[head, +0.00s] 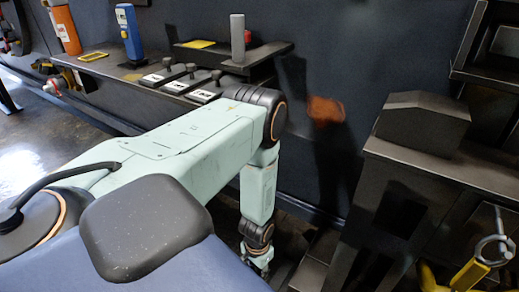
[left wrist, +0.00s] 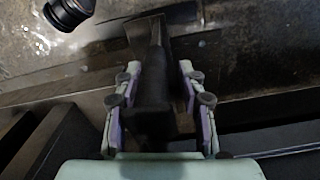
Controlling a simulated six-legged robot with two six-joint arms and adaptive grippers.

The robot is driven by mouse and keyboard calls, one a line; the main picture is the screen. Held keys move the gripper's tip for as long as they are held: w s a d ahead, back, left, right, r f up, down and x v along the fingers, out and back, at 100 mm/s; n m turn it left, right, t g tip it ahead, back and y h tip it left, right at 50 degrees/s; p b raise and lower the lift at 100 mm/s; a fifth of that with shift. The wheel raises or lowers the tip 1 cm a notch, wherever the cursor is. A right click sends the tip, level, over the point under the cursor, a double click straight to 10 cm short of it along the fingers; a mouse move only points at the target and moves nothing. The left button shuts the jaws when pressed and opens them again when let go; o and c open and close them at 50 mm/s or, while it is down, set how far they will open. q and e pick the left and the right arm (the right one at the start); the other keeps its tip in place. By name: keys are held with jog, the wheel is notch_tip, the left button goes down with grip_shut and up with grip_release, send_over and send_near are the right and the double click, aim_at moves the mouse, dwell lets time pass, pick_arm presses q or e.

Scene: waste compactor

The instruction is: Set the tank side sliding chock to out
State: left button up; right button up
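My left gripper (head: 258,262) is low down at the end of my arm in the head view, by the dark ledge near the wall; its fingers are small there. In the left wrist view, the gripper (left wrist: 160,85) has its two fingers apart, one on each side of a dark upright block with a narrower top (left wrist: 155,60), which looks like the sliding chock. The fingers straddle it, and a dark gap shows at the right finger; contact on the left is unclear. In the head view the chock cannot be made out. My right gripper is not in view.
A wall shelf (head: 180,88) holds several labelled black knobs, a blue device (head: 130,32) and a grey cylinder (head: 237,38). A dark bench with a box (head: 422,122) stands at right, with a yellow-handled ring (head: 470,273) below. In the wrist view, a dark beam (left wrist: 70,85) crosses behind the block.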

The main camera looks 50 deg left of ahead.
pick_arm(q)
jog(key=shift+o, duration=1.2)
jog(key=shift+d, duration=0.1)
